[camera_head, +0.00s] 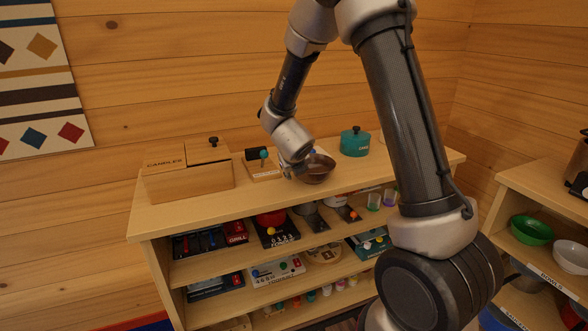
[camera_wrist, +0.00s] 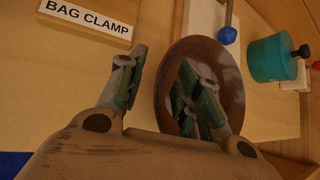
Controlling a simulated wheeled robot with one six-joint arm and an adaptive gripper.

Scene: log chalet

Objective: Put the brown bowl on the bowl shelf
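The brown bowl (camera_head: 318,172) sits upright on top of the long wooden cabinet. In the wrist view the brown bowl (camera_wrist: 225,65) fills the middle right. My gripper (camera_head: 298,170) is at its left side; in the wrist view my gripper (camera_wrist: 160,85) is open, with one finger outside the rim and the other over the bowl's inside. The rim lies between the fingers; I cannot tell whether they touch it. The bowl shelf (camera_head: 545,272), with a label reading "BOWLS", is on the right-hand unit. It holds a green bowl (camera_head: 531,230) and a white bowl (camera_head: 571,256).
A wooden candle box (camera_head: 187,180) stands left on the cabinet top. A board with a blue-green knob (camera_head: 263,165) is left of the bowl, and a teal pot (camera_head: 355,142) is right and behind. A "BAG CLAMP" label (camera_wrist: 88,17) shows in the wrist view.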

